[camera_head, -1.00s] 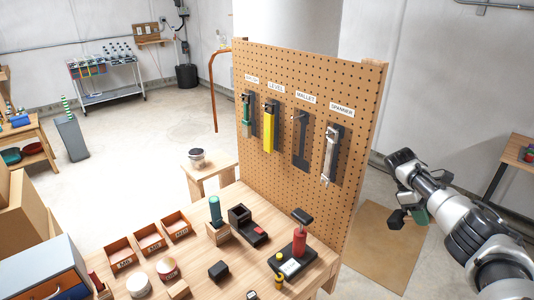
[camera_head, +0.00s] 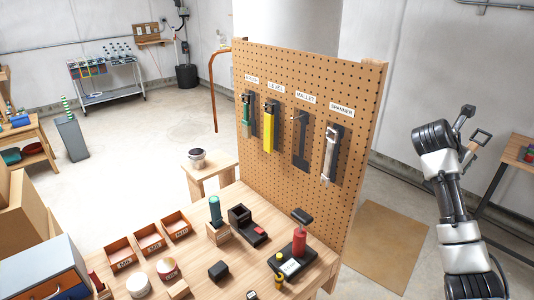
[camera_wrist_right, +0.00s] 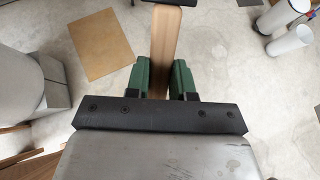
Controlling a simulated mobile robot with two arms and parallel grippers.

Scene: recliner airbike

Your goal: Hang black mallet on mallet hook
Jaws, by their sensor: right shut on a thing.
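The mallet hook (camera_head: 297,118) sticks out of the pegboard under the MALLET label, over a dark mallet-shaped outline (camera_head: 301,148). Nothing hangs on it. My right gripper (camera_wrist_right: 160,78) is shut on the wooden handle of the black mallet (camera_wrist_right: 165,45), between its green fingers. Only a strip of the black head shows at the top edge of the right wrist view. In the head view, the right arm is raised right of the pegboard, well apart from it; the gripper is mostly hidden behind the wrist. My left gripper is not in view.
The pegboard (camera_head: 350,110) stands at the workbench's back edge. A brush, a yellow level (camera_head: 270,127) and a spanner (camera_head: 331,152) hang on it. The workbench (camera_head: 205,262) holds bins and small parts. A side table (camera_head: 515,155) stands at the far right. Open floor lies between.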

